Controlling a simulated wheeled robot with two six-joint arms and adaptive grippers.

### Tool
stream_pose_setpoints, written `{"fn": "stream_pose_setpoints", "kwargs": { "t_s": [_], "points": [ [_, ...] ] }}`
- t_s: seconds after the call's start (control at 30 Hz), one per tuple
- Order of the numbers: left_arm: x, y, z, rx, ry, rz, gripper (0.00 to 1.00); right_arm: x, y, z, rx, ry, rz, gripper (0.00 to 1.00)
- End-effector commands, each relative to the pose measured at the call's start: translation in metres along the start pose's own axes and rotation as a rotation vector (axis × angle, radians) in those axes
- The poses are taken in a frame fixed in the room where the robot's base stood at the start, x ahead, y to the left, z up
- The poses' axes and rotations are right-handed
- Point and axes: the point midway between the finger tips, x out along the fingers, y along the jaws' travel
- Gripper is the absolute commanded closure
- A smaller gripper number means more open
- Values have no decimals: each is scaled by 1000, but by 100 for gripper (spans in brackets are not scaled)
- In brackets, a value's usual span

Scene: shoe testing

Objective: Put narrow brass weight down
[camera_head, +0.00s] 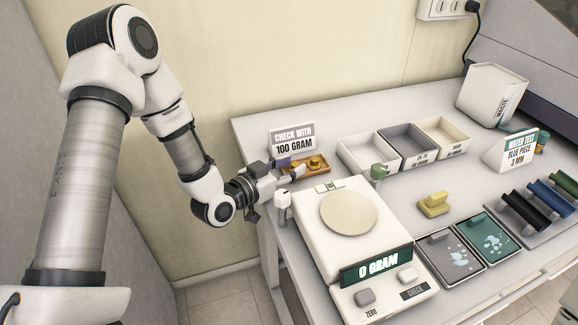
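My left gripper (291,168) is at the left end of a small orange-brown tray (322,172), just left of the scale's back edge. Its fingertips are small in the picture, and I cannot tell whether they are apart or closed on a weight. A brass weight (315,161) stands in the tray, right of the fingertips. Brass colour also shows by the fingertips, but I cannot make out whether it is the narrow weight or the tray. The white scale (319,226) has an empty round plate (348,212) and reads 0 GRAM. My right gripper is not in view.
A "check with 100 gram" sign (293,138) stands behind the tray. A small white object (283,205) stands below the gripper. Open bins (368,152), a green piece (378,173) and a yellow piece (433,204) are to the right.

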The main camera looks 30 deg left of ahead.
Motion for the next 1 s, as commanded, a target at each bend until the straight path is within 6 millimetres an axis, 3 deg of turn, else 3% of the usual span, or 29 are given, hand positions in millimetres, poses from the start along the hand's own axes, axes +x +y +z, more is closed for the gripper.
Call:
{"fn": "stream_pose_setpoints", "kwargs": {
  "t_s": [0.27,0.7,0.83,1.0],
  "points": [
    [-7,-1,-6,-3,-2,-2,56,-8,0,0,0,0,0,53],
    [-107,-1,-11,-7,-3,-5,56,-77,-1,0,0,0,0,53],
    [-119,0,-7,-3,-1,-2,56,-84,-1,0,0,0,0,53],
    [-121,0,-3,1,1,0,56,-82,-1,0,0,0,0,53]
  ]
}}
